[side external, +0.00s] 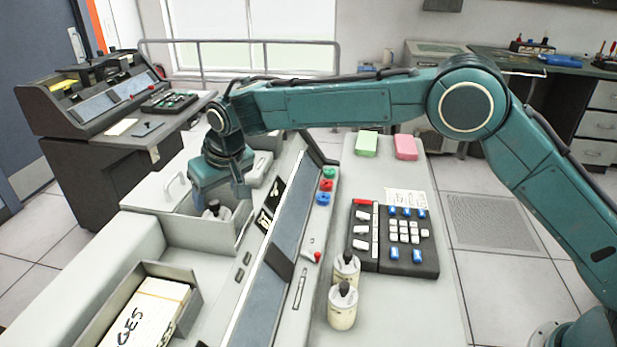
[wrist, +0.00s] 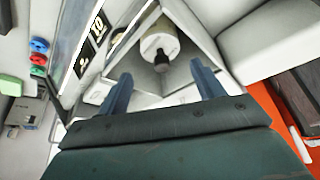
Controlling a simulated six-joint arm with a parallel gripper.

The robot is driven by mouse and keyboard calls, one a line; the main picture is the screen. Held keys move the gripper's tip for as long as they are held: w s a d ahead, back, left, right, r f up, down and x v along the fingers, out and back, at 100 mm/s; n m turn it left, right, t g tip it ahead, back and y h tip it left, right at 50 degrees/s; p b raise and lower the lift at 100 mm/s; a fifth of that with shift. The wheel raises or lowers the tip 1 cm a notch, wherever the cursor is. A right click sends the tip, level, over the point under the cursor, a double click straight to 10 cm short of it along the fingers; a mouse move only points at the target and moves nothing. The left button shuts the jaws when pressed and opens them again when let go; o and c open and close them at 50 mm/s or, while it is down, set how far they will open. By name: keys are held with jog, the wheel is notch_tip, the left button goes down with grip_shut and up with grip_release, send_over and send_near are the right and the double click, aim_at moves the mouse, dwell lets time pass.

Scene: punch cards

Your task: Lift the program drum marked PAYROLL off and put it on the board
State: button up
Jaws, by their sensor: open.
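A cream drum with a black knob sits in an open well of the grey machine, partly hidden by my gripper in the side view (side external: 214,211). The wrist view shows it (wrist: 159,44) just beyond my fingertips. No PAYROLL mark is readable on it. My gripper (side external: 224,190) points down over the well; in the wrist view (wrist: 160,68) its two blue fingers are apart, with nothing between them. Two similar cream drums, a rear one (side external: 346,272) and a front one (side external: 342,312), stand upright on the pale worktop (side external: 400,310); I cannot tell whether that is the board.
The well's walls (wrist: 205,35) are close around the drum. A card tray (side external: 187,325) lies at the front left. A black keypad (side external: 407,262), green cards (side external: 367,144) and pink cards (side external: 405,147) lie on the worktop, with bare room at its front right.

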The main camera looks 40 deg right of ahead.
aim_at(215, 204)
jog(key=shift+w+f, duration=0.25)
jog(key=shift+f, duration=0.2)
jog(key=shift+f, duration=0.1)
jog(key=shift+x, duration=2.5)
jog(key=shift+a, duration=0.15)
jog(key=c, duration=1.3)
